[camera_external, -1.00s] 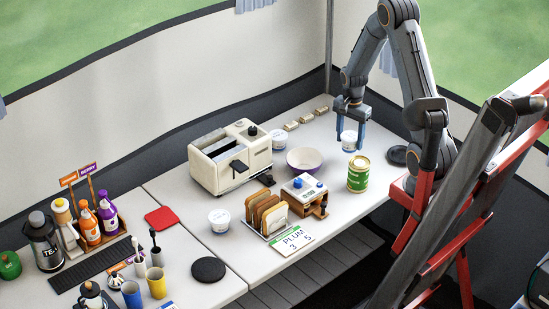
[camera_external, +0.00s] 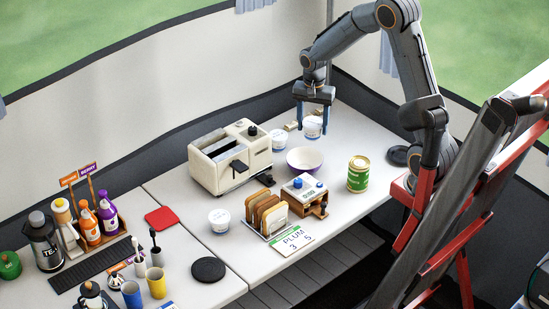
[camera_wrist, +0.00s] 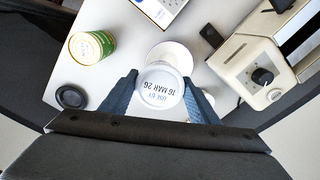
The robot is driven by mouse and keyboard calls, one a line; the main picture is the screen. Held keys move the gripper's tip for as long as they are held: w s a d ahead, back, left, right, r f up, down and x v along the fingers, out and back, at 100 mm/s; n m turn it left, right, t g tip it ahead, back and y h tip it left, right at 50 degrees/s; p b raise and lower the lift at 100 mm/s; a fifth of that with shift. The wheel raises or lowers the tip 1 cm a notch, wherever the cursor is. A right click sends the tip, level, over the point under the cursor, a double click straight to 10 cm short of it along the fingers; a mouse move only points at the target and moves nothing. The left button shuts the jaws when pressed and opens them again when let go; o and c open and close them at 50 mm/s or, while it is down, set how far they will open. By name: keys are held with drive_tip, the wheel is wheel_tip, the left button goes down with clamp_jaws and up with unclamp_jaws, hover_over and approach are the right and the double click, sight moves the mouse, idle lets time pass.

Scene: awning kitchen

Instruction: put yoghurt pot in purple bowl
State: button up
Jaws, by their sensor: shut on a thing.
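My gripper (camera_external: 312,128) is shut on a white yoghurt pot (camera_external: 313,130), with one blue finger on each side of it. In the wrist view my gripper (camera_wrist: 162,97) has the pot's lid (camera_wrist: 159,86) between the fingers, with a printed use-by date. The pot looks upright and held above the table. The purple bowl (camera_external: 305,161), with a pale inside, stands in front of the gripper, apart from it. In the wrist view its pale inside (camera_wrist: 178,52) shows just beyond the pot, which hides part of it.
A second yoghurt pot (camera_external: 280,141) stands beside the cream toaster (camera_external: 230,157). A third (camera_external: 219,219) stands near the toast rack (camera_external: 267,214). A black disc (camera_external: 398,156) lies at right.

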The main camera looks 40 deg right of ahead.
wheel_tip(320, 180, down, 10)
drive_tip(key=p, duration=0.1)
drive_tip(key=shift+a+r+p, duration=0.15)
drive_tip(key=shift+p, duration=0.25)
drive_tip(key=shift+f, duration=0.5)
drive_tip(key=shift+f, duration=0.1)
drive_tip(key=o, duration=1.1)
drive_tip(key=shift+o, duration=0.2)
